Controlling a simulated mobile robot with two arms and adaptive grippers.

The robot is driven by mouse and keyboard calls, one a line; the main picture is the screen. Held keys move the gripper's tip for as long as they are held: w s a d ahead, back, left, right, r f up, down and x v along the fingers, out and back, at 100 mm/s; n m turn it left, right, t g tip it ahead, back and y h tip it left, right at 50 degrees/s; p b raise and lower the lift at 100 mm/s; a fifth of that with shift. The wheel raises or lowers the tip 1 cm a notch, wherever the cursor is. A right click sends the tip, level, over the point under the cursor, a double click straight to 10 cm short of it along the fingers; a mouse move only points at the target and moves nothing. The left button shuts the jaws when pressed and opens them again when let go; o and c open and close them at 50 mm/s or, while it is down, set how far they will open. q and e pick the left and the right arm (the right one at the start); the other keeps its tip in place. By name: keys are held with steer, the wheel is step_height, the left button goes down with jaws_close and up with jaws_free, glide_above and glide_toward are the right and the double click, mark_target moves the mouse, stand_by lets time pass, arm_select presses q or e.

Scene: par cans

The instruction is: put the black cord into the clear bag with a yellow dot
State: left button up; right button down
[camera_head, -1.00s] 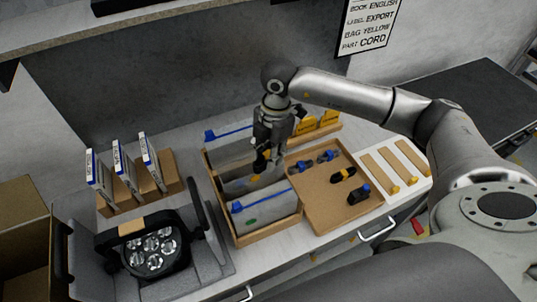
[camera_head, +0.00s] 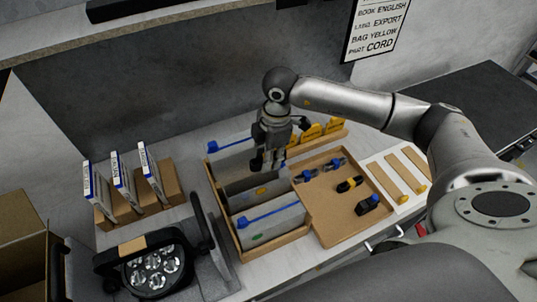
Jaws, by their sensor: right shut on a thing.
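My right gripper (camera_head: 267,166) points down over the middle of a wooden bin (camera_head: 303,232). It is shut, with dark matter between its fingers that I take for the black cord; it is too small and shaded to make out clearly. Below it, a clear bag with a yellow dot (camera_head: 262,190) stands in the middle slot, its inside dark. In front of it is a clear bag with a blue top strip and a green dot (camera_head: 258,236). Behind is another blue-topped clear bag (camera_head: 229,154), its dot hidden. My left gripper is not in view.
A shallow tray (camera_head: 330,225) to the right holds several small black items with blue or yellow parts. Yellow-tabbed cards (camera_head: 312,132) stand behind. Booklets (camera_head: 122,180) stand in a rack at left, with a par can (camera_head: 152,270) in front. A sign (camera_head: 375,30) hangs on the wall.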

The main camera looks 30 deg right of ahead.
steer(key=shift+s+a+f+b, duration=0.15)
steer(key=shift+f+b, duration=0.1)
steer(key=shift+f, duration=0.2)
steer(key=shift+s+d+f+b, duration=0.1)
steer(key=shift+s+f+b, duration=0.1)
steer(key=shift+f, duration=0.2)
steer(key=shift+s+a+f, duration=0.1)
steer(key=shift+f, duration=0.35)
steer(key=shift+w+f+b, duration=0.2)
steer(key=shift+f+b, duration=1)
steer(key=shift+f, duration=0.15)
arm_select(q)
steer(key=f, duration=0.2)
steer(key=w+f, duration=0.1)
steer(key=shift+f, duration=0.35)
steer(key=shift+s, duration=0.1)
arm_select(e)
steer(key=c, duration=1.1)
jaws_free()
steer(key=shift+w+d, duration=0.1)
steer(key=shift+d, duration=0.15)
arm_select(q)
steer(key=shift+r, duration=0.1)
arm_select(e)
steer(key=shift+r, duration=0.1)
steer(key=shift+a+r, duration=0.1)
steer(key=c, duration=0.4)
